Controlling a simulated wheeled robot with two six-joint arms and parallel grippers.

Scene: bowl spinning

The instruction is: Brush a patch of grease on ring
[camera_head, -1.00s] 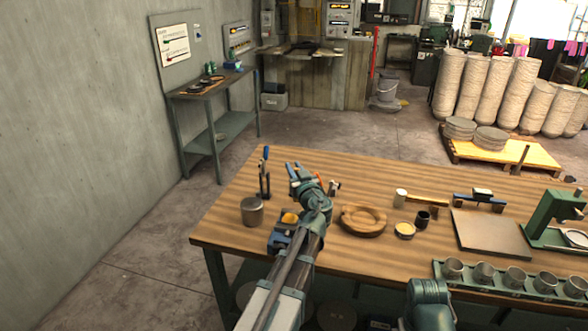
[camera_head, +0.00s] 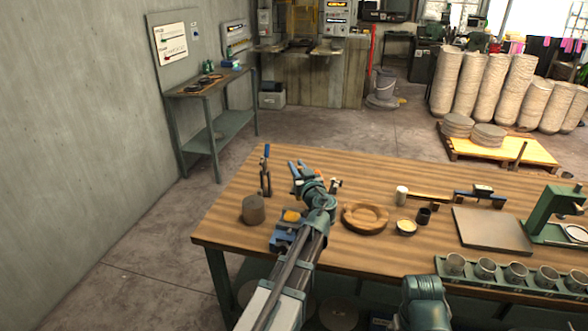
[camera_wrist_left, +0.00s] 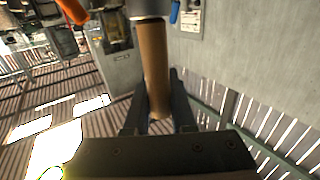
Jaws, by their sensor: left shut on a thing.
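My left gripper (camera_head: 302,170) is over the left part of the wooden table, its arm coming in from the lower edge. In the left wrist view its two fingers (camera_wrist_left: 160,110) are closed around a wooden handle (camera_wrist_left: 154,65) with a metal collar at the top edge; this looks like the brush, its bristles out of frame. A round wooden ring-shaped piece (camera_head: 366,216) lies on the table to the right of the arm, apart from the gripper. A small tin with pale yellow content (camera_head: 406,227), perhaps the grease, stands right of it. My right gripper is out of view.
A grey-brown canister (camera_head: 253,209) and a blue-handled clamp (camera_head: 266,170) stand left of the arm. A dark cup (camera_head: 424,216), a white cup (camera_head: 402,195), a flat board (camera_head: 491,230), a green press (camera_head: 556,212) and a rack of cups (camera_head: 513,275) are right.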

